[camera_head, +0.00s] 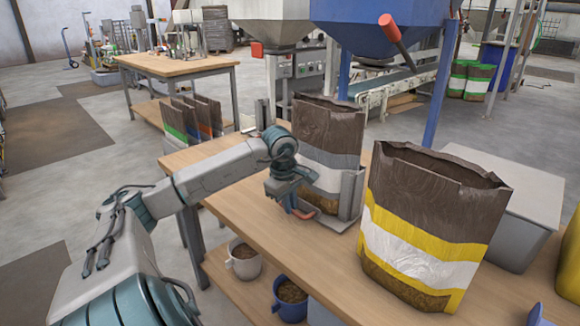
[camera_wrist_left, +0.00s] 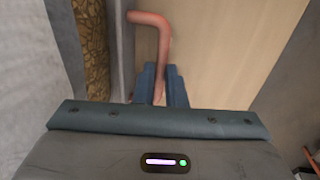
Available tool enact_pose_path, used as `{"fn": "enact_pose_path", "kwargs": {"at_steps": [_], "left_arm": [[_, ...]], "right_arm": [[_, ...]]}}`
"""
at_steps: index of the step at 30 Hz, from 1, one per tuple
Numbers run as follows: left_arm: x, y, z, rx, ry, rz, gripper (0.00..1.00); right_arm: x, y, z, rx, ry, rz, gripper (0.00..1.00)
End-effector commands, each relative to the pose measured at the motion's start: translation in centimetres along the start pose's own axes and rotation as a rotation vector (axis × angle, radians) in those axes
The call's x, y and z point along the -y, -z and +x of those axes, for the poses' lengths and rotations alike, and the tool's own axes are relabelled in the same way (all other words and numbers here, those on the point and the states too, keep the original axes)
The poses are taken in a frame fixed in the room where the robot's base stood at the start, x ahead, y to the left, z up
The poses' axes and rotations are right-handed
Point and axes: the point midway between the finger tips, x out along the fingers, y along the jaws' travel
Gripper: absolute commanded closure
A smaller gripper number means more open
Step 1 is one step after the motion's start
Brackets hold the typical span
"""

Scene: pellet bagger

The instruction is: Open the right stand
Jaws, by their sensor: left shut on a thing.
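A grey metal stand (camera_head: 350,196) is on the wooden table, around the lower part of an upright brown bag (camera_head: 325,128) with grey and white bands. A red bent handle (camera_head: 303,213) is low at the stand's near side; it also shows in the left wrist view (camera_wrist_left: 151,19). My left gripper (camera_head: 290,204) is at this handle. In the left wrist view its blue fingers (camera_wrist_left: 160,84) are shut on the handle's straight part, and the bent end sticks out beyond them. My right gripper is not in view.
A larger open bag (camera_head: 425,225) with yellow and white bands stands on the table (camera_head: 262,222) to the right, with a grey bin (camera_head: 515,215) behind it. A white bucket (camera_head: 243,262) and a blue bucket (camera_head: 290,300) of pellets are on the lower shelf. A blue hopper (camera_head: 375,25) hangs behind.

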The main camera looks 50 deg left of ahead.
Motion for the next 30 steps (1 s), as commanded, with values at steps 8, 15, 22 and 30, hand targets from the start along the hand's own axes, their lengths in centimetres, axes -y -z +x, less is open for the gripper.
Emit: {"fn": "enact_pose_path", "kwargs": {"at_steps": [8,15,22,30], "left_arm": [[-0.03,0.0,-0.08,0.0,-0.001,0.0,1.0],[-0.03,0.02,-0.09,-0.001,-0.001,0.0,1.0],[-0.03,0.03,-0.07,-0.001,-0.001,0.0,0.68],[-0.06,0.06,-0.44,-0.002,-0.002,0.0,0.68]], "right_arm": [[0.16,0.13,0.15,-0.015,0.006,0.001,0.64],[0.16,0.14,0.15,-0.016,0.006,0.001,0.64],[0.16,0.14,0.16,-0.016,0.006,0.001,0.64],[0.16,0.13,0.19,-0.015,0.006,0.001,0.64]]}}
